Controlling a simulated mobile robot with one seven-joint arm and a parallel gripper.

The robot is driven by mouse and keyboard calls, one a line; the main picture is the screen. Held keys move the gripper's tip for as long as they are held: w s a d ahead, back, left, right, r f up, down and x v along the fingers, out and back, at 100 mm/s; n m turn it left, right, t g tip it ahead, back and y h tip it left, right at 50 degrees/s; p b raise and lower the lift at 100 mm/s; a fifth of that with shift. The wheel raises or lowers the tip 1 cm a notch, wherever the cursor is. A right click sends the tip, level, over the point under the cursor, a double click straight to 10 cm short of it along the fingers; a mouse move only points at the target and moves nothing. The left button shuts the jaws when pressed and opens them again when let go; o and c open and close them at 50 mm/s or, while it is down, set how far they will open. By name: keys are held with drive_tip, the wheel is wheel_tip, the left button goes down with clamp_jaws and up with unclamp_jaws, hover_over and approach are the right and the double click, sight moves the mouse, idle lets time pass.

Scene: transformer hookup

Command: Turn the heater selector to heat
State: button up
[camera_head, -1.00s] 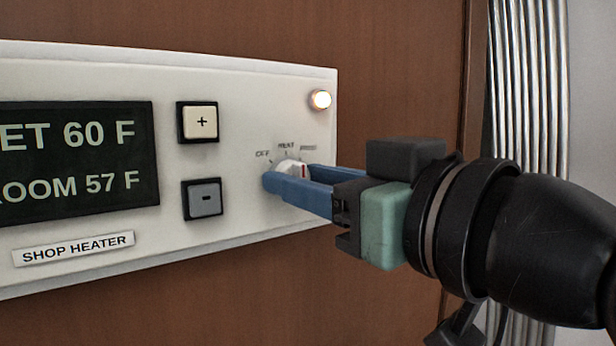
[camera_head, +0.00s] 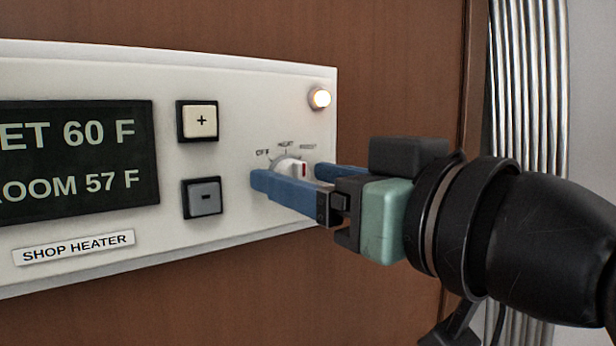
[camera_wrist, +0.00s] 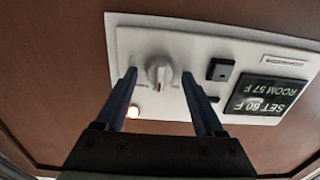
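The heater selector (camera_head: 291,167) is a round white knob with a red mark, at the panel's lower right in the head view. Small labels arc above it: OFF at left, HEAT at top, a third at right that I cannot read surely. In the wrist view, the knob (camera_wrist: 159,72) has a raised ridge running roughly up and down the picture, its lower end between two blurred labels. My gripper (camera_head: 300,177) is open, its blue fingers on either side of the knob with visible gaps. The near finger hides the knob's lower part in the head view.
The white heater panel (camera_head: 240,100) is on a brown wall. It has a display (camera_head: 75,160) reading 60 F and ROOM 57 F, a plus button (camera_head: 198,121), a minus button (camera_head: 204,198) and a lit lamp (camera_head: 320,98). Metal pipes (camera_head: 530,90) run at the right.

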drive_tip(key=v, duration=1.3)
drive_tip(key=w+a+f+m+t+h+b, duration=0.4)
drive_tip(key=w+m+t+h+b, duration=0.1)
drive_tip(key=w+t+b, duration=0.25)
drive_tip(key=s+a+t+h+b, duration=0.1)
drive_tip(key=h, duration=0.1)
drive_tip(key=s+a+m+t+h+b, duration=0.1)
drive_tip(key=s+t, duration=0.1)
drive_tip(key=s+a+f+m+t+h+b, duration=0.1)
drive_tip(key=t+h+b, duration=0.1)
drive_tip(key=shift+s+a+h, duration=0.3)
